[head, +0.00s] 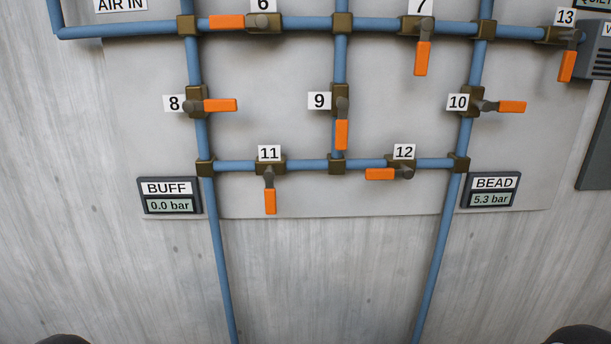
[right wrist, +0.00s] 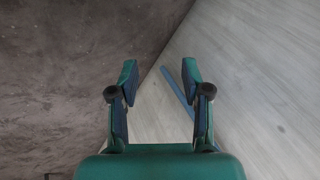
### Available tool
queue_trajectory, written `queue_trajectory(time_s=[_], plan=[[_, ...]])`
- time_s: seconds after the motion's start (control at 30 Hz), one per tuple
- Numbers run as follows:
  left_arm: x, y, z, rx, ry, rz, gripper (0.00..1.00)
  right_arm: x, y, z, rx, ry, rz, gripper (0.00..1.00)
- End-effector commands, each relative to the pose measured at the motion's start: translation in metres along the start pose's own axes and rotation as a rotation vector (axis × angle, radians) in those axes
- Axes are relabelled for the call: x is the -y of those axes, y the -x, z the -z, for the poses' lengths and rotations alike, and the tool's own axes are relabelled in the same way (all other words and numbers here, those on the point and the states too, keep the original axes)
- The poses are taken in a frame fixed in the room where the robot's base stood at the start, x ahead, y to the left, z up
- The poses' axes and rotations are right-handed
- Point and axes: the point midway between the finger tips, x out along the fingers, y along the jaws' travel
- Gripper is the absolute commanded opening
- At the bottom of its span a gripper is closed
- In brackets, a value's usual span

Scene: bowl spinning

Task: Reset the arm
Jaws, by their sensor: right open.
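My right gripper (right wrist: 160,80) shows in the right wrist view with its two green fingers spread apart and nothing between them. A dark surface lies to the left behind it and a pale panel to the right. A strip of blue pipe (right wrist: 176,88) shows behind the right finger. Neither gripper shows in the head view; only dark rounded shapes show at its bottom corners. My left gripper is not in view.
The head view shows a grey wall panel with blue pipes (head: 222,270) and several orange-handled valves, such as valve 11 (head: 270,200) and valve 12 (head: 380,174). The BUFF gauge (head: 168,205) reads 0.0 bar. The BEAD gauge (head: 489,199) reads 5.3 bar.

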Motion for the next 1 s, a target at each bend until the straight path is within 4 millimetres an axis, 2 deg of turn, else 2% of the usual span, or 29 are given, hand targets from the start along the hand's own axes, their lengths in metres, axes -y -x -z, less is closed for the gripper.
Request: queue_trajectory(time_s=[0.03, 0.2, 0.3, 0.37, 0.4, 0.43, 0.77, 1.0], plan=[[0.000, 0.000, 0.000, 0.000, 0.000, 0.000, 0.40, -0.024, -0.008, -0.024, 0.071, 0.053, -0.040, 0.48], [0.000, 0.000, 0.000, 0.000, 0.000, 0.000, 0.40, -0.074, -0.011, -0.092, 0.281, 0.256, -0.091, 0.48], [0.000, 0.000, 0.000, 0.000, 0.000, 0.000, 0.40, -0.092, -0.001, -0.130, 0.408, 0.423, -0.075, 0.48], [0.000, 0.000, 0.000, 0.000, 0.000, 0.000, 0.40, -0.097, 0.011, -0.146, 0.481, 0.581, -0.031, 0.48], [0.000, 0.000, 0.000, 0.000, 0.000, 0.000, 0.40, -0.096, 0.011, -0.149, 0.500, 0.661, -0.009, 0.48], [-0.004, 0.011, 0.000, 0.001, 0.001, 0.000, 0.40, -0.091, 0.021, -0.146, 0.496, 0.673, -0.006, 0.48], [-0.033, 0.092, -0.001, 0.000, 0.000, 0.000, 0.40, -0.054, 0.096, -0.127, 0.490, 0.658, -0.010, 0.48], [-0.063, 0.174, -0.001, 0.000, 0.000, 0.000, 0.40, -0.017, 0.173, -0.109, 0.489, 0.657, -0.011, 0.48]])
